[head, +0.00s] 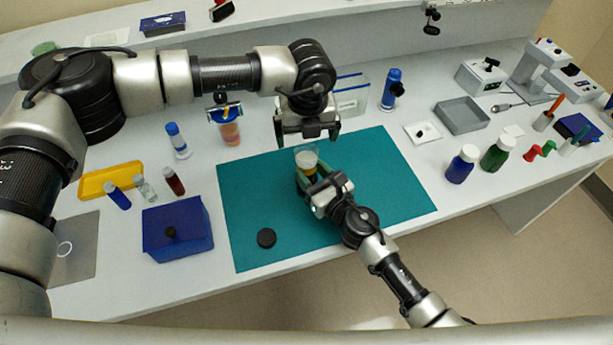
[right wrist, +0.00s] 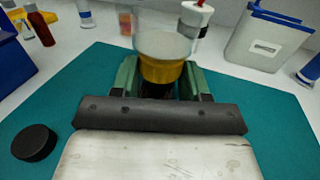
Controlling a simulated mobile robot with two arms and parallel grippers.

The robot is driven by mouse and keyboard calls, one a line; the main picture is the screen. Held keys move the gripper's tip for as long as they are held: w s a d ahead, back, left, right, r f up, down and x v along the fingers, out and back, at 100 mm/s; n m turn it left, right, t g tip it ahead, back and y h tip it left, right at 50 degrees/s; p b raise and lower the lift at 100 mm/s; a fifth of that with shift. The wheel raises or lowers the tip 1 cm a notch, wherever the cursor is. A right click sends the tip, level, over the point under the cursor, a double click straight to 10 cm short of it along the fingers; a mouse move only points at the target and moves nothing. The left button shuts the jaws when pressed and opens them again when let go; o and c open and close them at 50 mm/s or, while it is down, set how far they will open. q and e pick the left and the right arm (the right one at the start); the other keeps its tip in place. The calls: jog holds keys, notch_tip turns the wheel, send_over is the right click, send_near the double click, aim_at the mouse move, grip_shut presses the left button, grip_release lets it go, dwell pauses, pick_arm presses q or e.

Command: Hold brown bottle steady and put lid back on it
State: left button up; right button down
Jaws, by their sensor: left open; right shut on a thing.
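The brown bottle (head: 309,170) stands on the teal mat (head: 390,190). It looks amber with a pale, translucent top part and no lid on it. In the right wrist view the bottle (right wrist: 162,71) sits between the green finger pads, dark at its lower part. My right gripper (head: 310,178) is shut on it; the fingers hide its lower part. The black round lid (head: 266,238) lies flat on the mat, left of the bottle; it also shows in the right wrist view (right wrist: 34,142). My left gripper (head: 308,138) is open and empty, just behind and above the bottle.
A blue box (head: 178,230) stands left of the mat, near several vials and a yellow tray (head: 110,180). A blue bottle (head: 461,165) and green bottle (head: 496,155) stand to the right. The mat's right half is clear.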

pick_arm(q)
notch_tip(320, 180, up, 10)
jog(key=s, duration=0.1)
jog(key=shift+s+d+r, duration=0.15)
jog(key=shift+r, duration=0.1)
pick_arm(e)
jog(key=shift+c, duration=2.4)
grip_release()
jog(key=shift+d, duration=0.1)
jog(key=b+v, duration=0.1)
jog(key=v, duration=0.8)
jog(key=shift+s+d+f+b, duration=0.1)
jog(key=shift+s+d+b, duration=0.05)
jog(key=shift+s+b, duration=0.2)
pick_arm(q)
jog(key=shift+f, duration=0.9)
pick_arm(e)
jog(key=shift+s+d, duration=0.25)
jog(key=shift+s, duration=0.15)
